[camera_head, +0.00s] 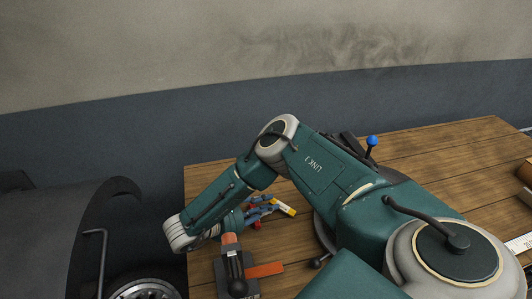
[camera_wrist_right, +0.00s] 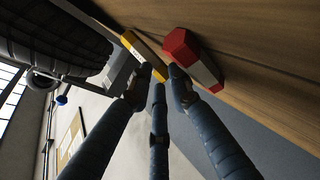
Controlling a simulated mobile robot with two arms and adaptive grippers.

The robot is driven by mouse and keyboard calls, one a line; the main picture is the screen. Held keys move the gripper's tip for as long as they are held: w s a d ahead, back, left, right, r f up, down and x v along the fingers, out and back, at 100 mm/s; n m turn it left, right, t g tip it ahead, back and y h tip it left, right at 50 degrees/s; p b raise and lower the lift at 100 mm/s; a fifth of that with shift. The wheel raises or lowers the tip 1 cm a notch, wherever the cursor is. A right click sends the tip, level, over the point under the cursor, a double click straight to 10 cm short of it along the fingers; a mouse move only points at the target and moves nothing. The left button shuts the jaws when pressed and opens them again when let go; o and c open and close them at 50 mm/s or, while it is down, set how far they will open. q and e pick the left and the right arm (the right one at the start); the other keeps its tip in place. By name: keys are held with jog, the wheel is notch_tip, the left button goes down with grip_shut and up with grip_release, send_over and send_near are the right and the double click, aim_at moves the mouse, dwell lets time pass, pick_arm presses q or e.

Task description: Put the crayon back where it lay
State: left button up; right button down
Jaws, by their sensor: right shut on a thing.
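My right gripper (camera_head: 270,208) reaches down over the wooden bench, its blue fingers low near the bench top. In the right wrist view its three fingers (camera_wrist_right: 160,80) close at the tips on a slim yellow crayon (camera_wrist_right: 143,53) with a pale label. The fingertips hide part of the crayon. The crayon also shows in the head view (camera_head: 287,209), just right of the fingers. I cannot tell whether it touches the bench. My left gripper is not in view.
A red-ended hexagonal piece (camera_wrist_right: 194,58) is close beside the fingertips. The wooden bench (camera_head: 440,145) has bare boards toward the back. An orange-handled tool (camera_head: 265,269) lies near its front. A blue-knobbed lever (camera_head: 372,141) stands behind my arm; a ruler (camera_head: 520,243) lies right.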

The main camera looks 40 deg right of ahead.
jog(key=shift+f+b, duration=0.3)
jog(key=shift+f, duration=0.1)
jog(key=shift+s+a+f, duration=0.1)
jog(key=shift+s+f, duration=0.15)
jog(key=shift+s, duration=0.1)
jog(key=c, duration=1.9)
grip_release()
jog(key=shift+o, duration=0.2)
jog(key=shift+r, duration=0.25)
jog(key=shift+w+r+p, duration=0.2)
jog(key=shift+r+p, duration=0.25)
jog(key=b+v, duration=0.2)
jog(key=v, duration=0.8)
jog(key=shift+w+a+b, duration=0.2)
jog(key=shift+a+b, duration=0.1)
jog(key=shift+b, duration=0.1)
jog(key=shift+a+r, duration=0.35)
jog(key=shift+a, duration=0.2)
